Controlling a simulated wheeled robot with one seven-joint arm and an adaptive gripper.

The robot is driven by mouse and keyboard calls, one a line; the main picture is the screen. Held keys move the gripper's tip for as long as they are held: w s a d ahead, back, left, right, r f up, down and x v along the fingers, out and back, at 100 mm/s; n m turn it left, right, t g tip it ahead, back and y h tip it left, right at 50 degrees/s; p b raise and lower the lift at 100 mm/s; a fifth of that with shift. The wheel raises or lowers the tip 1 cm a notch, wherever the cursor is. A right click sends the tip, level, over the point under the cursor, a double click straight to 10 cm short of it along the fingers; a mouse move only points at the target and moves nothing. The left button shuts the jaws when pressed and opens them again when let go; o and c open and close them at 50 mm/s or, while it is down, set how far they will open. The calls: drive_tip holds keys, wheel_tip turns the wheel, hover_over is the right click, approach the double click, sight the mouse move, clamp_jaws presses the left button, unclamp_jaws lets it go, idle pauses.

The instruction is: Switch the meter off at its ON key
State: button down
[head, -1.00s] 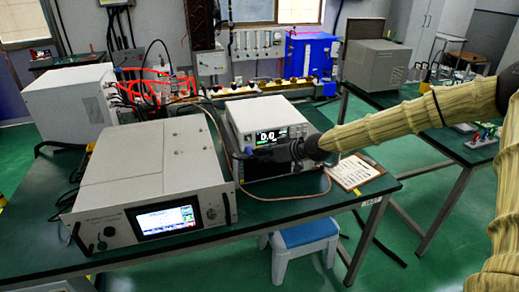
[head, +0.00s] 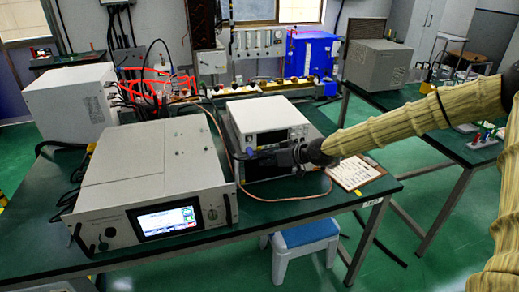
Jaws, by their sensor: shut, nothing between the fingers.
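The meter (head: 262,113) is the white box at the middle of the green table, on top of a second unit. Its front display (head: 268,137) is dark, with no digits showing. My gripper (head: 241,154) is shut and empty. It reaches in from the right, and its tip is at the lower left of the meter's front. The gripper hides the lower part of the front, and the ON key cannot be made out. I cannot tell whether the tip touches the meter.
A large white generator (head: 155,165) with a lit screen stands left of the meter, close to my gripper's tip. A thin cable (head: 290,199) loops on the table in front. A clipboard (head: 354,173) lies to the right. A blue stool (head: 305,235) is below the front edge.

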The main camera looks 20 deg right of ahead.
drive_tip(key=s+p, duration=0.2)
drive_tip(key=s, duration=0.3)
idle(0.6)
drive_tip(key=shift+d, duration=0.1)
idle(0.5)
